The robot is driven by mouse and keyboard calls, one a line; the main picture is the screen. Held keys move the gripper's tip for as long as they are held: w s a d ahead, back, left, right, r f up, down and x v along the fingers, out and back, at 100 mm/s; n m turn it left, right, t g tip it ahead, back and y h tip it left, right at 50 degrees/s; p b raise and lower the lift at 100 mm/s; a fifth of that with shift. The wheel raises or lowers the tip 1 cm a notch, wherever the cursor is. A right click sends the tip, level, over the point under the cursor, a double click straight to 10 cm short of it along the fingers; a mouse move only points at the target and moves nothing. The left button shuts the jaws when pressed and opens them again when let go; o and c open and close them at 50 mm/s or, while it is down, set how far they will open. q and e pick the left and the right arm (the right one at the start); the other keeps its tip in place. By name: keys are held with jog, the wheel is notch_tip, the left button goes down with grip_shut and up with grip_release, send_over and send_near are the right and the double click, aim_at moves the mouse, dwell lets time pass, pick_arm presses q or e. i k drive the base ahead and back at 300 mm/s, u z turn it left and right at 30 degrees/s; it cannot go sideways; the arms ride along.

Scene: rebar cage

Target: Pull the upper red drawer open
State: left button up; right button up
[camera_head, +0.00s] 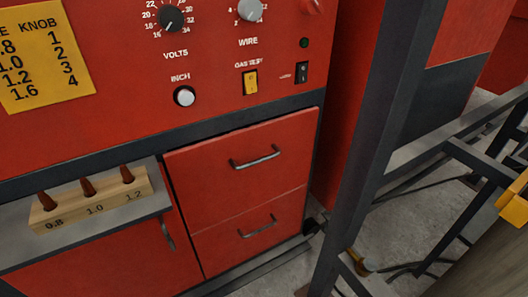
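The upper red drawer (222,165) is in the lower middle of the head view, under the dark trim of a red machine. Its front looks about flush with the cabinet, so it appears closed. A dark metal bar handle (255,158) runs across it, tilted up to the right. The lower red drawer (230,243) sits directly below, with a similar handle (258,227). Neither of my grippers shows in this view. Nothing hides the upper drawer's handle.
Left of the drawers, a grey shelf (150,205) juts out, holding a wooden block (92,201) with brown pegs. A red door with a handle (167,234) is below it. A dark upright post (372,140) stands close on the right. Dark bars cross the floor beyond it.

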aim_at(216, 179)
jog(key=u, duration=0.55)
jog(key=k, duration=1.3)
jog(key=z, duration=0.35)
jog(key=i, duration=0.9)
jog(key=z, duration=0.9)
jog(key=i, duration=0.3)
jog(key=z, duration=0.15)
